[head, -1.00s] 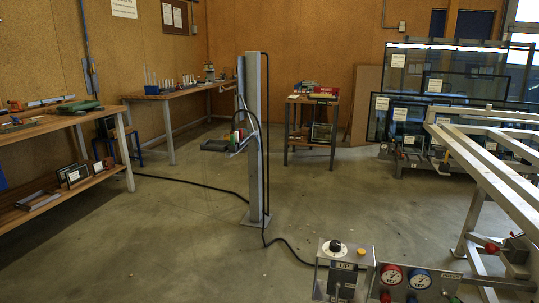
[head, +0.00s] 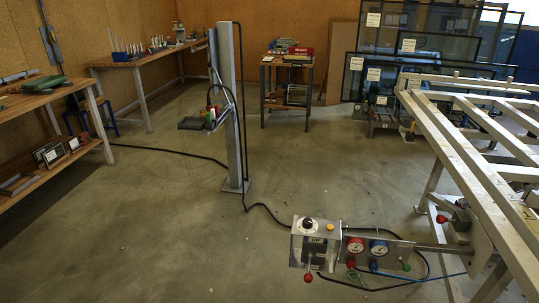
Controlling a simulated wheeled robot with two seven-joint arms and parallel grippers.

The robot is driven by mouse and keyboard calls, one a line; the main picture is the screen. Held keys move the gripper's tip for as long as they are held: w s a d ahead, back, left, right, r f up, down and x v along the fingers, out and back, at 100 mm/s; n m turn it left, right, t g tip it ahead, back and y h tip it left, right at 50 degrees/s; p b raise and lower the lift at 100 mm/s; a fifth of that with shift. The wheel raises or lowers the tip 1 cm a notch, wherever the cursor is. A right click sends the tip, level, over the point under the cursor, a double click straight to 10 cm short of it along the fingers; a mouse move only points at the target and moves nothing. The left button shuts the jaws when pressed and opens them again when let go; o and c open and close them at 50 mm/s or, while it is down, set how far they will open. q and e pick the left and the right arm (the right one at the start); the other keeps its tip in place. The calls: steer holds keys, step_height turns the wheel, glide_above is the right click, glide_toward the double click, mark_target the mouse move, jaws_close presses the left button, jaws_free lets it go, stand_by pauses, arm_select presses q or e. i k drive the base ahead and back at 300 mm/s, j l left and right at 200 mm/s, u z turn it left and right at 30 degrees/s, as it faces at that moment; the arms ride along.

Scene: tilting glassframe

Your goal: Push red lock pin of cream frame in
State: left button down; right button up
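The cream frame (head: 455,130) of long pale bars fills the right side of the head view and runs out of the picture at the right. A red knob (head: 441,219) sticks out to the left of a grey metal bracket (head: 462,222) under the frame's near side. It looks like the lock pin's head. How far the pin sits in is too small to tell. Neither of my grippers is in view, and nothing touches the knob.
A grey post (head: 230,110) with a black cable stands mid-floor. Open floor lies between post and frame.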

mark_target(440, 220)
steer(key=z, duration=1.95)
